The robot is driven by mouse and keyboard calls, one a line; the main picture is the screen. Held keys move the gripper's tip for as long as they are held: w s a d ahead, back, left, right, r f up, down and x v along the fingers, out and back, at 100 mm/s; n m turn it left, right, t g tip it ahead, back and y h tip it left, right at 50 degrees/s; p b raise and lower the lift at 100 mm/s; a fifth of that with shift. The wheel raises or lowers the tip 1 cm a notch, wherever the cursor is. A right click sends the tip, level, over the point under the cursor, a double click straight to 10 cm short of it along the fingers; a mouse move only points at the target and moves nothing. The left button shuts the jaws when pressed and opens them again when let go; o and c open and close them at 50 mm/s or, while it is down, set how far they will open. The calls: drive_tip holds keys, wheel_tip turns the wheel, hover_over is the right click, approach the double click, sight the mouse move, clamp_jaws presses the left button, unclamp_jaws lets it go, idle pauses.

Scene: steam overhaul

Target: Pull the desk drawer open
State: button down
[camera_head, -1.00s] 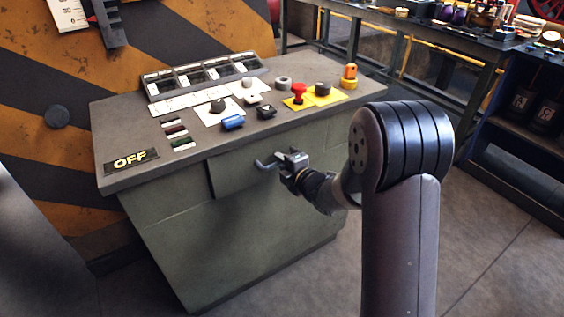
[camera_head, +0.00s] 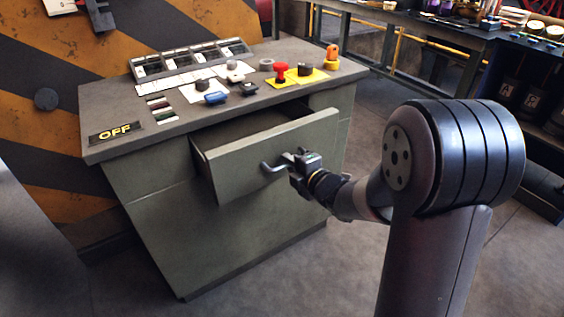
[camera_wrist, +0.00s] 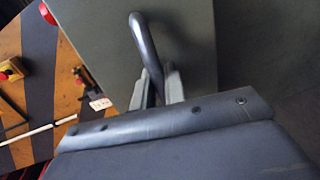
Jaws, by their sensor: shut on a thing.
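The grey-green desk drawer (camera_head: 240,165) stands partly pulled out of the control desk (camera_head: 170,235), with a gap showing above its front panel. Its bar handle (camera_head: 268,168) sits on the front panel. My gripper (camera_head: 290,160) is shut on the handle from the front right. In the wrist view the bent grey handle (camera_wrist: 148,55) runs down between my two fingers (camera_wrist: 160,88). The fingertips hide part of the handle in the head view. The inside of the drawer is mostly dark and I cannot tell its contents.
A striped wall (camera_head: 45,150) stands at left. A workbench (camera_head: 440,30) stands at the back right. Floor in front is clear.

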drive_tip(key=f+b+v, duration=0.1)
drive_tip(key=f+v, duration=0.1)
drive_tip(key=v, duration=0.8)
drive_tip(key=shift+s+d, duration=0.25)
drive_tip(key=shift+s, duration=0.15)
drive_tip(key=c, duration=1.6)
unclamp_jaws()
drive_tip(key=shift+o, duration=0.2)
drive_tip(key=p+v, duration=0.2)
drive_tip(key=v, duration=0.8)
drive_tip(key=shift+s+d, duration=0.2)
drive_tip(key=shift+s, duration=0.1)
drive_tip(key=shift+r, duration=0.1)
drive_tip(key=shift+w+a, duration=0.1)
